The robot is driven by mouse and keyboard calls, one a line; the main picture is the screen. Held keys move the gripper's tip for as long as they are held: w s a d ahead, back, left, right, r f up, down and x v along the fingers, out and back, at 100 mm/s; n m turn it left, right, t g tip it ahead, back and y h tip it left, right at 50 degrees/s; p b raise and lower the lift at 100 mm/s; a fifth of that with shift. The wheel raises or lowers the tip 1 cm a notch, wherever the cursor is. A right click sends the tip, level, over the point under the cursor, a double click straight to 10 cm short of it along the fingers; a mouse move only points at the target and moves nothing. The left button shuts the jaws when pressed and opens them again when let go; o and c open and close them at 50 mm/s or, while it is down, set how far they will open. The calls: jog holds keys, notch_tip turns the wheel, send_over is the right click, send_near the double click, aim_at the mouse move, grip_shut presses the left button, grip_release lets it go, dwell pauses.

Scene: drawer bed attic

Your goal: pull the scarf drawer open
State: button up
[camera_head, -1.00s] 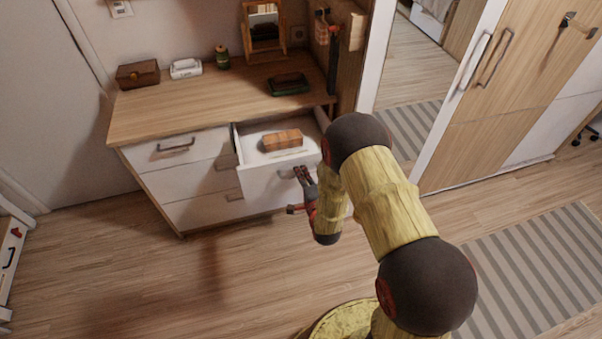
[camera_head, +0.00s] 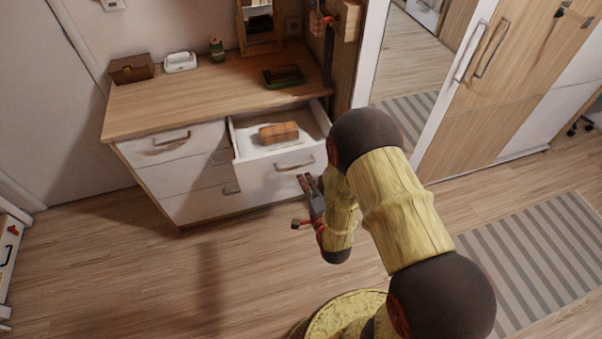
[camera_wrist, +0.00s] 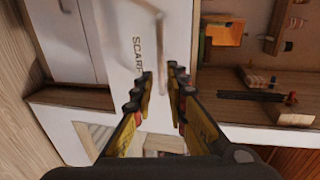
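The scarf drawer (camera_head: 270,181) is the top right drawer of the white dresser and stands pulled out, its inside showing in the head view. A brown box (camera_head: 279,132) lies in it. Its bar handle (camera_head: 295,164) is on the front. My gripper (camera_head: 306,182) is just in front of and below the handle, apart from it. The white drawer front with the word SCARF (camera_wrist: 137,54) shows beyond the fingers.
The wooden dresser top (camera_head: 190,98) holds a brown case (camera_head: 131,68), a white item, a green jar, a dark green tray (camera_head: 284,76) and a mirror. A tall wardrobe (camera_head: 500,90) stands at the right. The floor (camera_head: 130,270) in front of the dresser is clear.

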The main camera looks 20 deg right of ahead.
jog(key=shift+v, duration=1.5)
jog(key=s+f+n+g, duration=1)
jog(key=s+f+g, duration=0.1)
jog(key=s+r+n, duration=0.2)
jog(key=s+r, duration=0.2)
jog(key=r, duration=1)
jog(key=s+r+n, duration=0.3)
jog(key=s+r, duration=0.1)
jog(key=r, duration=1)
jog(key=s+r+n+t, duration=0.1)
jog(key=s+r+n, duration=0.2)
jog(key=r, duration=1.1)
jog(key=shift+s+a, duration=0.3)
jog(key=shift+s, duration=0.2)
